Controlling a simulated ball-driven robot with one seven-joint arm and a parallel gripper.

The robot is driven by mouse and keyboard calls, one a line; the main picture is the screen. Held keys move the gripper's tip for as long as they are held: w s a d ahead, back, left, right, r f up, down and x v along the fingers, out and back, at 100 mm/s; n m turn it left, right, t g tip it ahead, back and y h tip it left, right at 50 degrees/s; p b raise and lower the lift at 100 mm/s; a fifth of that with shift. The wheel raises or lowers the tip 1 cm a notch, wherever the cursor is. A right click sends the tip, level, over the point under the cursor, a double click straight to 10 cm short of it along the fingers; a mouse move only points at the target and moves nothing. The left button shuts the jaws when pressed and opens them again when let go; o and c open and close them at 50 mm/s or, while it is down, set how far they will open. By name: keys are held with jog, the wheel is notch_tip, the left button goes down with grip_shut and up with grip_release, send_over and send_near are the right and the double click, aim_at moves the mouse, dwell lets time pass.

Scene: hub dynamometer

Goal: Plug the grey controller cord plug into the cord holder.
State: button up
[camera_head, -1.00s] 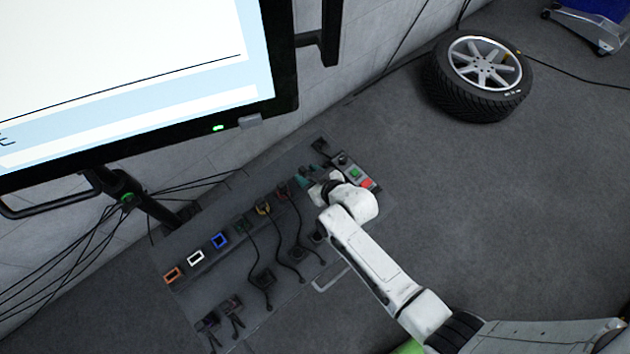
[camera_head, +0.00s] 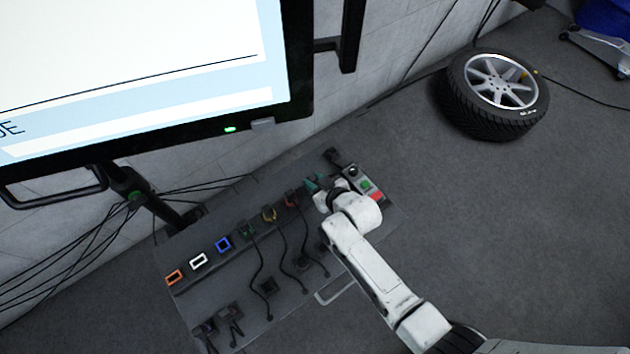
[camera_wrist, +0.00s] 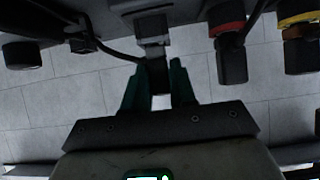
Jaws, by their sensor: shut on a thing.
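My gripper (camera_wrist: 156,88) has two teal fingers shut on a dark plug (camera_wrist: 157,74), which I take for the grey controller cord plug. A black cord runs from near it to the left. The plug's upper end meets a light grey block (camera_wrist: 152,30) on the panel's underside in the wrist view. I cannot tell whether it is seated there or only touching. In the head view my gripper (camera_head: 318,186) is at the upper right of the panel, and my wrist hides the plug. I cannot surely tell which fitting is the cord holder.
Red-ringed (camera_wrist: 228,30) and yellow-ringed plugs stand to the right in the wrist view. A black knob (camera_wrist: 22,54) is at the left. The dark panel (camera_head: 215,290) carries orange, white and blue sockets, several cords and a red button (camera_head: 376,197). A monitor overhangs the left. A wheel (camera_head: 492,92) lies on open floor.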

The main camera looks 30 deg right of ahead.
grip_shut()
jog(key=shift+r+p, duration=1.85)
jog(key=shift+r, duration=0.25)
jog(key=s+d+p, duration=0.1)
jog(key=s+p, duration=0.1)
jog(key=s, duration=0.6)
dwell(0.4)
jog(key=shift+d, duration=0.1)
jog(key=shift+w+d+b, duration=0.35)
jog(key=shift+d+b, duration=1.25)
jog(key=shift+d, duration=0.6)
jog(key=shift+w+d+b, duration=0.35)
jog(key=shift+d+b, duration=1.25)
jog(key=shift+d, duration=0.55)
jog(key=shift+w+d+b, duration=0.35)
jog(key=shift+d+b, duration=1.25)
jog(key=shift+d, duration=0.6)
jog(key=shift+w, duration=0.1)
